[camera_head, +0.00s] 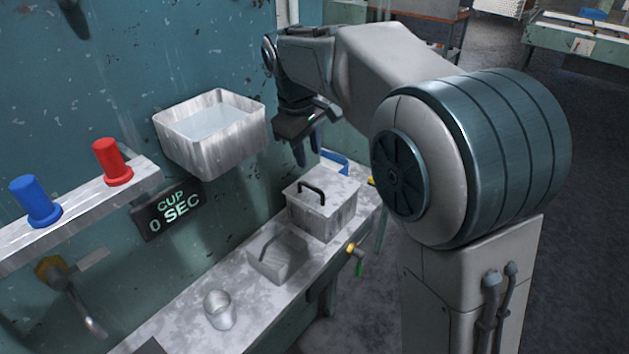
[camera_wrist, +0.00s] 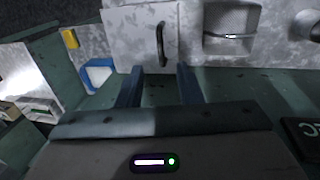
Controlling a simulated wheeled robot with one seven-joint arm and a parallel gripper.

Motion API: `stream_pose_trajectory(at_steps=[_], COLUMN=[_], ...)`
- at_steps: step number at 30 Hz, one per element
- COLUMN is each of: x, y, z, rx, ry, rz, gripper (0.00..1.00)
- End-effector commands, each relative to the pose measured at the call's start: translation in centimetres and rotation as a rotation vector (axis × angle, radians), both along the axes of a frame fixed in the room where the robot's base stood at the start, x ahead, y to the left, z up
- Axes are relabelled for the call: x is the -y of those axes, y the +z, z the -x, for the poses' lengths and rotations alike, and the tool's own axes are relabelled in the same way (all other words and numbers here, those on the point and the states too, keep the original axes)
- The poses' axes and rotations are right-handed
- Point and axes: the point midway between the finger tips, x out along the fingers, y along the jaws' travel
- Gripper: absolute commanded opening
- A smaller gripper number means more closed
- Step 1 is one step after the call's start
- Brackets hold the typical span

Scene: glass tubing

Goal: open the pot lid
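The pot (camera_head: 322,217) is a square grey metal box on the bench. Its flat lid (camera_head: 335,187) is on top, with a black arched handle (camera_head: 312,191). In the wrist view the lid (camera_wrist: 132,37) and its handle (camera_wrist: 161,44) show at the top, just beyond the fingers. My gripper (camera_head: 307,152) points down above and behind the pot, apart from the handle. It also shows in the wrist view (camera_wrist: 158,88), with its two blue fingers apart and nothing between them.
A water-filled basin (camera_head: 212,147) is on the wall.

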Motion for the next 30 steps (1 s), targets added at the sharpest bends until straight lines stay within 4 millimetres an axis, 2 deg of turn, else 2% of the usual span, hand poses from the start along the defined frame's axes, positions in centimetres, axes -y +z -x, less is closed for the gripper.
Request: stream_pose_trajectory(at_steps=[1,6,12,18,27,28,30], x=[0.2,0.6,1.0,1.2,1.2,1.2,1.2], y=[-1.2,-4.8,-8.1,-9.7,-9.9,-9.9,-9.9], z=[-0.1,-0.6,-1.2,-1.5,-1.5,-1.5,-1.5], rx=[-0.004,-0.004,-0.003,-0.001,0.001,0.001,0.001], ry=[-0.001,-0.001,-0.001,-0.002,-0.002,-0.002,-0.002], rz=[0.002,0.002,0.000,-0.001,-0.001,-0.001,-0.001], gripper=[0.33,0.33,0.33,0.33,0.33,0.27,0.07])
